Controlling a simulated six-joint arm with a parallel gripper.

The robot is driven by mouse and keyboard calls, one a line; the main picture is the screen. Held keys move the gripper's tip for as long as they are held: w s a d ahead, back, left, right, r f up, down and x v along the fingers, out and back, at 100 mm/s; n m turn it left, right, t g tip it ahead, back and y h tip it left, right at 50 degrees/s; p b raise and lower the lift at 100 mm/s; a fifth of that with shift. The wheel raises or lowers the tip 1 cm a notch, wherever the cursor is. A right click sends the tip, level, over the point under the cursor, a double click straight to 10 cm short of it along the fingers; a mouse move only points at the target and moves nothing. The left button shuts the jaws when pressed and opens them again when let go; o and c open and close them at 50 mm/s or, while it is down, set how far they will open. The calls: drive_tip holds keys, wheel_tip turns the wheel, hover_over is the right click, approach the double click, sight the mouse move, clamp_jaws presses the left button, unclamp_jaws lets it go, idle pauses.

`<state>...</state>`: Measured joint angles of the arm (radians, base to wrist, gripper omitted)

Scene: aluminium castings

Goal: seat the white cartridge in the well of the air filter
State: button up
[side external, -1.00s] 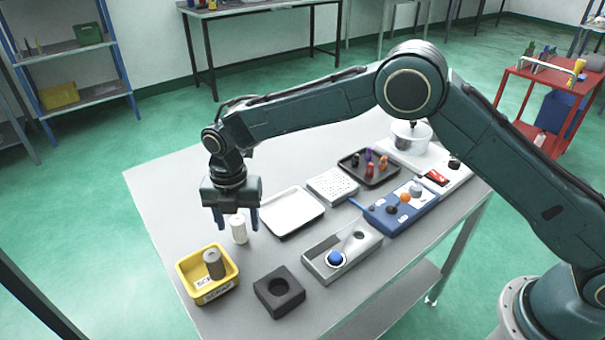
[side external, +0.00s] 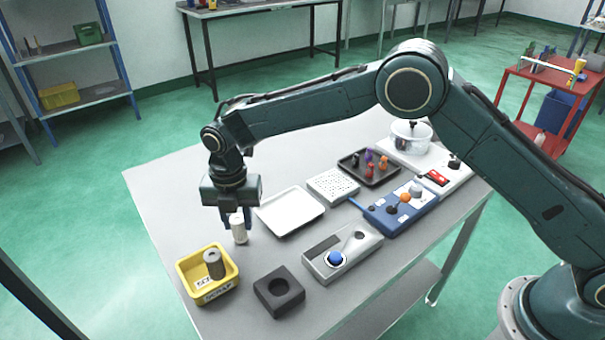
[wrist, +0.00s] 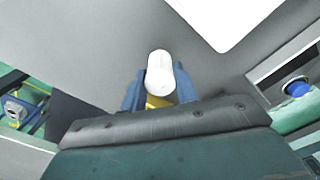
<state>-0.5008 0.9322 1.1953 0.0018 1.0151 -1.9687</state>
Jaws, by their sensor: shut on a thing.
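The white cartridge (side external: 239,233) stands upright on the grey table, behind the yellow bin. My gripper (side external: 238,218) points down over it and is shut on its upper part. In the wrist view the cartridge (wrist: 160,72) shows between the two blue fingers (wrist: 158,90). The air filter is probably the dark square block (side external: 279,290) with a round well, at the front of the table. Its well looks empty. It stands apart from the cartridge, to the right and nearer the camera.
A yellow bin (side external: 183,270) holds a grey-brown cylinder (side external: 214,264) close to my gripper. A white tray (side external: 290,213) lies to the right. A grey fixture with a blue knob (side external: 336,258) stands beside the dark block. Bare table lies between cartridge and block.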

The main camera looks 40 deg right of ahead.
sight(238, 223)
wheel_tip(238, 223, up, 20)
idle(0.6)
drive_tip(key=shift+s+f, duration=0.1)
idle(0.5)
drive_tip(key=s+a+r+m, duration=0.1)
drive_tip(key=s+m, duration=0.3)
drive_tip(key=s, duration=1.2)
drive_tip(key=shift+s, duration=0.15)
wheel_tip(238, 223, down, 16)
drive_tip(key=shift+r, duration=0.15)
drive_tip(key=shift+f, duration=2.15)
